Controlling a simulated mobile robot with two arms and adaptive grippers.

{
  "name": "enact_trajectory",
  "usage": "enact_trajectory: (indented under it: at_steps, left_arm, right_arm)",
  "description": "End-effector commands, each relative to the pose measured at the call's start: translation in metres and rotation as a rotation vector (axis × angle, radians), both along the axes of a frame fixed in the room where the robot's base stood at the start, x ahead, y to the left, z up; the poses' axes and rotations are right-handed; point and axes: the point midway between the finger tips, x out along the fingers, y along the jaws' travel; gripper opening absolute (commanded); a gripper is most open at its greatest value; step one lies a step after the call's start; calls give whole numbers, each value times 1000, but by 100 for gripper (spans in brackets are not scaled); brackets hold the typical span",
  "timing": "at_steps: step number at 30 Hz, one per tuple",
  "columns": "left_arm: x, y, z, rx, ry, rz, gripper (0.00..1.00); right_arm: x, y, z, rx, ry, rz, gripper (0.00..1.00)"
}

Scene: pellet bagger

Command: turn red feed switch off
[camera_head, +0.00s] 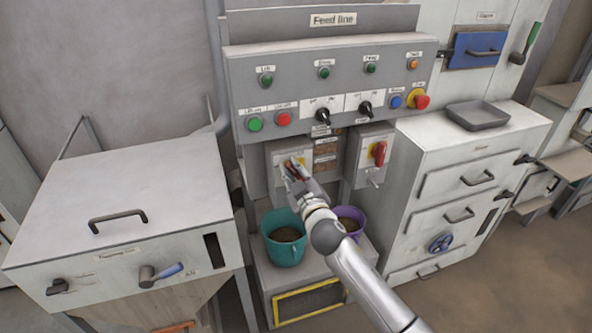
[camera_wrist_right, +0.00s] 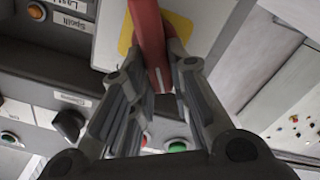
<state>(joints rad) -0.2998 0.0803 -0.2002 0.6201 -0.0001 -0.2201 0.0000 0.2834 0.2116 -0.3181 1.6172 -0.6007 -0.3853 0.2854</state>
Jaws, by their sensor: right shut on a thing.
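A grey panel labelled "Feed line" (camera_head: 334,20) carries lamps, buttons and knobs. Two switch boxes hang below it, each with a yellow plate. My right gripper (camera_head: 293,172) is at the left box (camera_head: 278,176). In the right wrist view its fingers (camera_wrist_right: 157,78) are shut on a red switch handle (camera_wrist_right: 147,30) in front of a yellow plate (camera_wrist_right: 126,34). In the head view the gripper hides most of this handle. The right box has another red handle (camera_head: 379,153), standing roughly upright and untouched. My left gripper is not in view.
A teal bucket (camera_head: 285,252) and a purple bucket (camera_head: 359,238) stand below the boxes, close to my right arm. A red and yellow stop button (camera_head: 421,101) sits at the panel's right. A white drawer cabinet (camera_head: 472,150) with a grey tray (camera_head: 478,117) stands at the right.

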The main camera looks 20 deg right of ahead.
Motion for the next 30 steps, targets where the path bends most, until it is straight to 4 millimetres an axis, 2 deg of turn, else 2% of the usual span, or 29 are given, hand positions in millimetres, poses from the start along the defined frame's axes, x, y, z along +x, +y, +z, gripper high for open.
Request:
enact_trajectory:
  at_steps: [18, 30]
  left_arm:
    - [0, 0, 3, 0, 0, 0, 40]
    - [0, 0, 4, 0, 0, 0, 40]
  right_arm:
    - [1, 8, -7, -587, -23, -2, 0]
    - [1, 9, -13, -887, -34, -4, 0]
